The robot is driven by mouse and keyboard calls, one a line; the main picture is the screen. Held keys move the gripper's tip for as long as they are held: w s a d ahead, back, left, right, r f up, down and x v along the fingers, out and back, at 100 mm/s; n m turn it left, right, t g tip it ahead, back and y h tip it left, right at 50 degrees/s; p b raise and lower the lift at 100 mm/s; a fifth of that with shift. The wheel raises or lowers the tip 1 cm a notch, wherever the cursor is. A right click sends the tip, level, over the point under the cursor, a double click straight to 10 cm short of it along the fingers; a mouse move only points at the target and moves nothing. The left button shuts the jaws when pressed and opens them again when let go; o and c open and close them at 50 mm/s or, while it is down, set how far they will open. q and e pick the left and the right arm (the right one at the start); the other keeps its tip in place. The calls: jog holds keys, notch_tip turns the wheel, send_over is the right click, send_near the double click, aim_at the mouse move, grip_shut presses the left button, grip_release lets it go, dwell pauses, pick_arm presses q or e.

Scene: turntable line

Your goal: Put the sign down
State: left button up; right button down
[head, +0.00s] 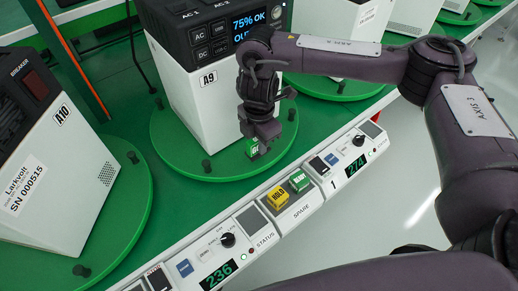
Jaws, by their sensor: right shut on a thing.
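My right gripper (260,142) points down and is shut on a small green sign (252,149) with white lettering, partly hidden by the fingers. It holds the sign over the front right part of the green turntable (195,172) that bears the unit marked A9. I cannot tell whether the sign touches the turntable. A yellow HOLD sign (278,196) and a green READY sign (299,180) sit side by side in the SPARE tray (310,205) on the front rail. My left gripper is not in view.
The A9 unit (205,105), with a lit screen reading 75% OK, stands just behind the gripper. The A10 unit (70,190) stands on another turntable (135,205) at left. Control panels with knobs line the rail, including one reading 236 (218,275) and one reading 274 (355,164).

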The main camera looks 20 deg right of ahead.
notch_tip(320, 180, down, 3)
jog(key=shift+s+r, duration=0.1)
jog(key=shift+r, duration=0.05)
jog(key=shift+f+b, duration=0.3)
jog(key=c, duration=1.3)
grip_release()
